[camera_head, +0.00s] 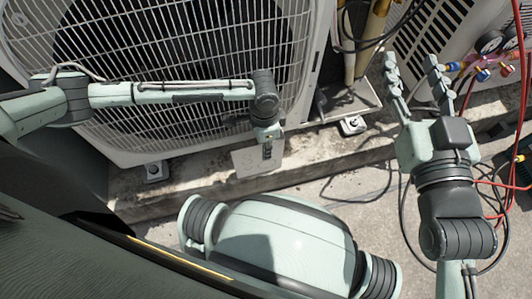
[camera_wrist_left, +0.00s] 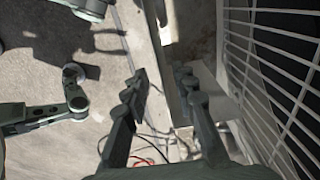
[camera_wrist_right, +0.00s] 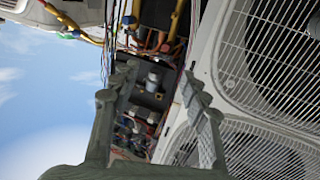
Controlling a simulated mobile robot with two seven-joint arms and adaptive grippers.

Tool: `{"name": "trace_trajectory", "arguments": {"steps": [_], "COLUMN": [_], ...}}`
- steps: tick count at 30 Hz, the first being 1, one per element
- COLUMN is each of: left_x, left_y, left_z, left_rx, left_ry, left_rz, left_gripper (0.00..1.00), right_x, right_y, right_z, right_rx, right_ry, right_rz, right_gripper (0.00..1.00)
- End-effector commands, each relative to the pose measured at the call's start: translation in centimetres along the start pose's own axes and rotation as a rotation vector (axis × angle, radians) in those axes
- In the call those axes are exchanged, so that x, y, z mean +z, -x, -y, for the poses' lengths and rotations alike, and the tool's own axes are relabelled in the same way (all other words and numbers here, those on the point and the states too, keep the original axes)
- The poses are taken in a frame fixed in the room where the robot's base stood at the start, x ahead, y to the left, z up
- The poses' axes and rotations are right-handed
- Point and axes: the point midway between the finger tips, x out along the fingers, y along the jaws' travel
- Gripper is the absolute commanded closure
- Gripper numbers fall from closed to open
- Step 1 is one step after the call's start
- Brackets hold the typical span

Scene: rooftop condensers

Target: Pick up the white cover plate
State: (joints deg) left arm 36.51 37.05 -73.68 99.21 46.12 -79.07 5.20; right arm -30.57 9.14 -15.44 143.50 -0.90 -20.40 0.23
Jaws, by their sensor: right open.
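The white cover plate (camera_head: 245,161) is a pale, flat rectangle at the concrete ledge, just below the large condenser in the head view. My left gripper (camera_head: 267,150) is at the plate's right part and covers some of it. In the left wrist view, the left gripper (camera_wrist_left: 161,76) has its fingers apart. A pale strip runs between them, and I cannot tell whether it is the plate's edge. My right gripper (camera_head: 412,75) is open and empty, away to the right. It also shows open in the right wrist view (camera_wrist_right: 158,80).
The large condenser (camera_head: 300,60) stands behind the plate, on feet on the concrete ledge (camera_head: 190,190). A gauge manifold with red hoses (camera_head: 488,68) is at the far right. Cables lie on the ground near my right arm. Some bare concrete (camera_head: 350,215) shows in front of the ledge.

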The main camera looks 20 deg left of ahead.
Motion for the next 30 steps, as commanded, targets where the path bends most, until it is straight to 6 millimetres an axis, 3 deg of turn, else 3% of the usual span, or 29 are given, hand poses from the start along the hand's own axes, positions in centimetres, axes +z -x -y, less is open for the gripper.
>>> {"name": "trace_trajectory", "arguments": {"steps": [13,23,30], "left_x": [-0.8,-0.8,-0.8], "left_y": [-4.5,-5.0,-5.0], "left_z": [0.3,0.4,0.4], "left_rx": [0.000,-0.001,-0.001], "left_ry": [0.000,-0.001,-0.001], "left_rz": [0.001,-0.001,-0.001], "left_gripper": [0.73,0.73,1.00], "right_x": [-6.5,-7.6,-7.6], "right_y": [1.0,1.3,1.3], "right_z": [2.2,2.2,2.2], "right_rx": [-0.042,-0.044,-0.044], "right_ry": [-0.054,-0.058,-0.058], "right_rz": [-0.343,-0.390,-0.389], "right_gripper": [0.54,0.54,0.54]}}
